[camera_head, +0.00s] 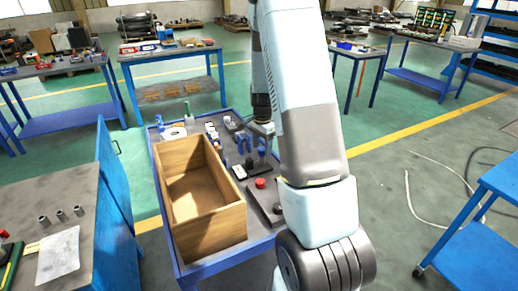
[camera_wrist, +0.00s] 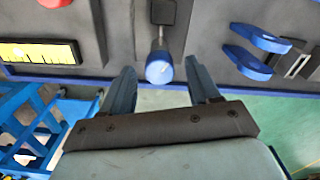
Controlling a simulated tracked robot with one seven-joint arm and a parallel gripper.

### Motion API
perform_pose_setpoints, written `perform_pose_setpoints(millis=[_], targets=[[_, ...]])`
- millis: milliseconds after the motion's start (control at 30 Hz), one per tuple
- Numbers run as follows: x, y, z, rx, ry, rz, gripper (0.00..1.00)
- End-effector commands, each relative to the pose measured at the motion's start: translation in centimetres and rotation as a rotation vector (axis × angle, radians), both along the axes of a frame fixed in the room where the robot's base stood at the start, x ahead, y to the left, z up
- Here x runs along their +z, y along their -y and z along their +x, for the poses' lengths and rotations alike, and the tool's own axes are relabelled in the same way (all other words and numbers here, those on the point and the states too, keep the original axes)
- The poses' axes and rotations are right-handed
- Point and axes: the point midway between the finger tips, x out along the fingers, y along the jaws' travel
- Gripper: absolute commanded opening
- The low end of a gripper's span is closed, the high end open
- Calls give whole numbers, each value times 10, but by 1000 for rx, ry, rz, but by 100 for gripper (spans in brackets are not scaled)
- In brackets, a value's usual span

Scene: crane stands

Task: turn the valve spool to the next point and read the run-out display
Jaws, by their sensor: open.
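In the wrist view a short metal shaft with a round blue end (camera_wrist: 159,70) sticks out from a small dark block; it looks like the valve spool. My gripper (camera_wrist: 159,66) is open, with one finger on each side of the blue end and a gap visible on both sides. A yellow display panel (camera_wrist: 38,53) with dark marks, likely the run-out display, lies at the left; I cannot read it. In the head view my gripper (camera_head: 262,130) is small and dark above the blue-edged bench, and the spool cannot be made out clearly.
A wooden box (camera_head: 228,222) fills the bench's left part. A red button (camera_head: 260,183) sits beside it. Blue-handled items (camera_wrist: 250,62) lie right of the spool in the wrist view.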

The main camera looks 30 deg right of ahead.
Motion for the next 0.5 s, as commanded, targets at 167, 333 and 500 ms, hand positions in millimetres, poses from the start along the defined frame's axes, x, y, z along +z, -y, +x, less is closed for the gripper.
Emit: perform_pose_setpoints(millis=[167, 333, 500], targets=[[-9, 0, 0, 0, 1, -1, 61], [-10, 0, 0, 0, 1, -1, 61], [-10, 0, 0, 0, 1, 0, 55]])
